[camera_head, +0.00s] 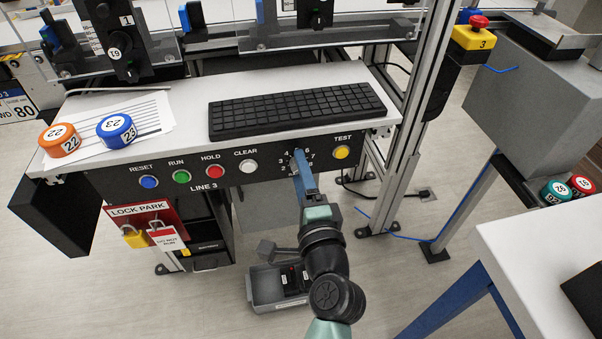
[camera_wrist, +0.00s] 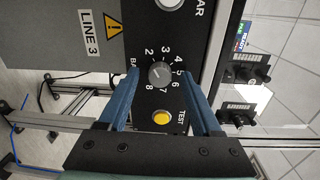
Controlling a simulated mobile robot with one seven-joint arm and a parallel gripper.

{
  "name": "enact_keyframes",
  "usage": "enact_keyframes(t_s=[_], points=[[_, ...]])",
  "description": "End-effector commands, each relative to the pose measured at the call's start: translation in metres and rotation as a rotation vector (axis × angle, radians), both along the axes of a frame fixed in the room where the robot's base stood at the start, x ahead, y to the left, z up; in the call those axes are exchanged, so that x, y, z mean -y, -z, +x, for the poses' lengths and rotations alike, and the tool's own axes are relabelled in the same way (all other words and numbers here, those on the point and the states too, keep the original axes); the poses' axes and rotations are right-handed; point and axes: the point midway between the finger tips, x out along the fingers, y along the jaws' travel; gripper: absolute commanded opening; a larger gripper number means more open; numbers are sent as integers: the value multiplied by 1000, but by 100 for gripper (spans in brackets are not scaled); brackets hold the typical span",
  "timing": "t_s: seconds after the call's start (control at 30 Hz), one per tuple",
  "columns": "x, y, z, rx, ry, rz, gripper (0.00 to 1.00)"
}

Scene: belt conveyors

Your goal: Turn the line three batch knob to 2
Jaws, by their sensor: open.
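The batch knob (camera_wrist: 159,72) is a small grey round dial on the dark LINE 3 panel (camera_wrist: 146,28). In the wrist view, the numbers 2 to 8 show around it. A pale mark shows on its face, but I cannot tell surely which number it points to. My gripper (camera_wrist: 159,73) is open, with one blue finger on each side of the knob and a visible gap to it. The left finger partly covers a label starting "BA". In the head view, my gripper (camera_head: 299,158) is at the panel and hides most of the knob.
The yellow TEST button (camera_head: 341,152) is close right of my gripper. CLEAR (camera_head: 248,166), red HOLD (camera_head: 216,170), green RUN (camera_head: 182,176) and blue RESET (camera_head: 149,181) buttons line the panel to the left. A keyboard (camera_head: 297,110) lies above. A grey bin (camera_head: 267,288) stands below.

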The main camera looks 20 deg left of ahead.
Motion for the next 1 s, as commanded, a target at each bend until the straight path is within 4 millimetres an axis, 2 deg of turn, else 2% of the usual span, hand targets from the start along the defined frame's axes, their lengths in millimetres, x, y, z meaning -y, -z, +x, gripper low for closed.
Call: enact_keyframes(t_s=[0.13, 0.27, 0.7, 1.0], points=[[3, 0, -4, -1, 1, 1, 66], [12, 0, -18, -3, 2, 0, 66], [62, -4, -91, -2, 2, 0, 66], [73, -6, -107, 0, -1, 0, 66]])
